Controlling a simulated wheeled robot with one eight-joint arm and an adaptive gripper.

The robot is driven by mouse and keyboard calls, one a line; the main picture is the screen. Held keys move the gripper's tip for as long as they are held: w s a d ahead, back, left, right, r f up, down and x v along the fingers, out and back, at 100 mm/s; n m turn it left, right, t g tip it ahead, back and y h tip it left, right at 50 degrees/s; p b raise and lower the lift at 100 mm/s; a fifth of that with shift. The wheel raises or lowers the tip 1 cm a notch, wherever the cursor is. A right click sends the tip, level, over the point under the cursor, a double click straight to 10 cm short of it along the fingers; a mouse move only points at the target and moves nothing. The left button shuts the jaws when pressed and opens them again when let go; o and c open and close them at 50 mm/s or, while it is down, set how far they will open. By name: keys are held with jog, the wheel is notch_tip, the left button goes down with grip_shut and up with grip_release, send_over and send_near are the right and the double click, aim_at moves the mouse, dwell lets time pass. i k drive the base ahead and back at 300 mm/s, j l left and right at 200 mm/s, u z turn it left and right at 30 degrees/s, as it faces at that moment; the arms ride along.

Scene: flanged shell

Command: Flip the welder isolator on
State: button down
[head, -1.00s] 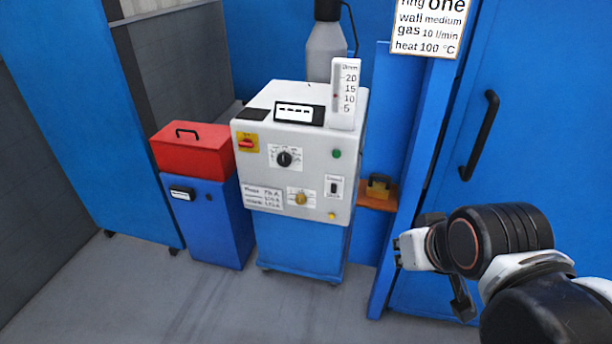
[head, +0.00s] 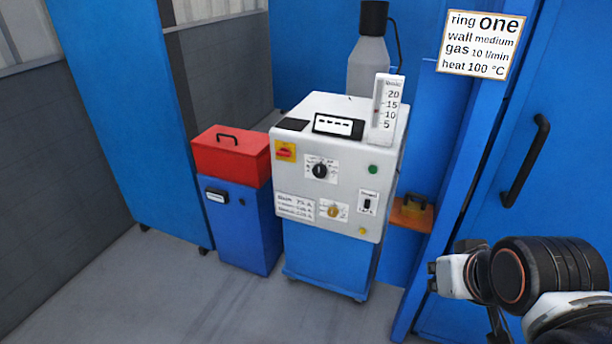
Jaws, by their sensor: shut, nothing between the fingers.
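The welder (head: 330,184) is a pale grey box on a blue base in the middle of the head view. Its isolator (head: 286,152) is a red handle on a yellow plate at the upper left of the front panel. The handle looks roughly level; its exact setting is too small to read. My gripper (head: 436,277) is at the lower right, shut and empty. It is well apart from the welder, to the right of it, and part of it is hidden behind my wrist.
A red box (head: 231,160) sits on a blue cabinet (head: 240,225) left of the welder. A grey gas bottle (head: 370,65) stands behind. A small orange shelf (head: 408,216) and a blue door with a black handle (head: 525,160) are on the right. The floor in front is clear.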

aim_at(284, 152)
jog(key=i+l+u, duration=0.2)
jog(key=i, duration=0.35)
jog(key=i+u, duration=0.25)
jog(key=i, duration=0.3)
jog(key=i+l+u, duration=0.2)
jog(key=i+l, duration=0.15)
jog(key=i, duration=0.15)
